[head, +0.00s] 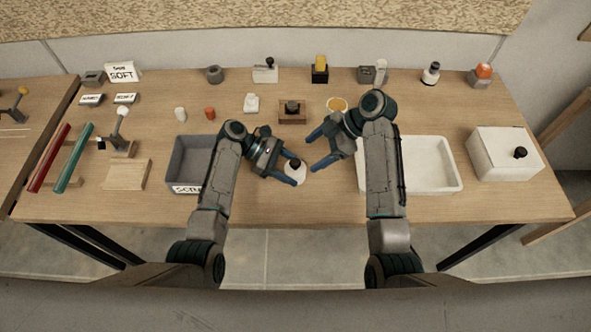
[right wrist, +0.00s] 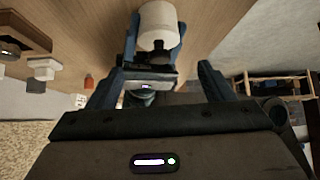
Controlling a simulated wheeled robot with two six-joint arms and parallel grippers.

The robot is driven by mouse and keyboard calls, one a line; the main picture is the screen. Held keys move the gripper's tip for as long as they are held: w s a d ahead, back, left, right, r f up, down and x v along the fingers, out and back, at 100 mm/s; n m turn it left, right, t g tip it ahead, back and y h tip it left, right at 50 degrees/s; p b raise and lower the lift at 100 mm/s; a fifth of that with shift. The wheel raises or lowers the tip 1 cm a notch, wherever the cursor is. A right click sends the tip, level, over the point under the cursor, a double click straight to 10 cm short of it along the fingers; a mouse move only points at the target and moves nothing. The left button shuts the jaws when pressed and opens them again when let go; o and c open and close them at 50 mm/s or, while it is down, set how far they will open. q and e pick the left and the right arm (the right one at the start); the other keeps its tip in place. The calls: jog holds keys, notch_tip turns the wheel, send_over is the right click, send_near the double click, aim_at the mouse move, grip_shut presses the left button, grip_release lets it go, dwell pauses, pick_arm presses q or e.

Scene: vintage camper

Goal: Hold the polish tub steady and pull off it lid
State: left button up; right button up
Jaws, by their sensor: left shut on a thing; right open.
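The polish tub (head: 296,178) is a small white round tub with a dark knobbed lid (head: 295,163), near the front middle of the table in the head view. My left gripper (head: 298,173) is shut around the tub, one finger on each side. The right wrist view shows the white tub (right wrist: 158,22) between the left gripper's blue fingers, with the dark knob (right wrist: 160,54) pointing toward my right gripper. My right gripper (head: 311,151) is open and empty, up and to the right of the tub, apart from the knob.
A grey bin (head: 181,160) stands left of the left gripper. A white tray (head: 437,180) lies right, partly behind my right arm. A wooden block with a dark knob (head: 292,117) and an orange-topped dish (head: 338,103) lie behind. The table front near the tub is clear.

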aim_at(300, 161)
jog(key=shift+x, duration=2.7)
jog(key=shift+c, duration=0.4)
grip_shut()
jog(key=shift+r, duration=0.1)
jog(key=shift+r, duration=1.4)
